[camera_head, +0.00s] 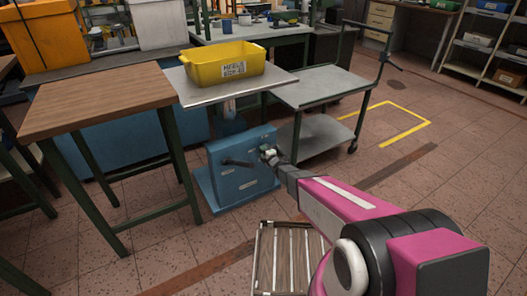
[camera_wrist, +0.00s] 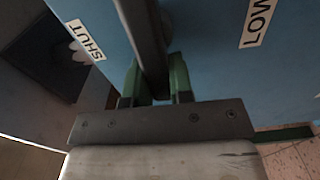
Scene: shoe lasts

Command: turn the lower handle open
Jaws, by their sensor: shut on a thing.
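A blue metal cabinet (camera_head: 243,172) stands on the floor under a grey tabletop. A dark lever handle (camera_head: 238,162) sticks out on the left of its front face. My gripper (camera_head: 268,153) is at the upper right of that face, partly hidden by my arm. In the wrist view, the green fingers of my gripper (camera_wrist: 156,82) are shut on a dark handle bar (camera_wrist: 144,35), one finger on each side. A "SHUT" label (camera_wrist: 85,38) is to the left of the bar. A label that seems to read "LOW" (camera_wrist: 257,22) is to its right.
A yellow bin (camera_head: 222,65) sits on the grey tabletop (camera_head: 188,90) above the cabinet. A wooden-topped table (camera_head: 95,103) is to the left, a grey trolley (camera_head: 325,85) to the right. A slatted wooden piece (camera_head: 288,262) is on the floor in front.

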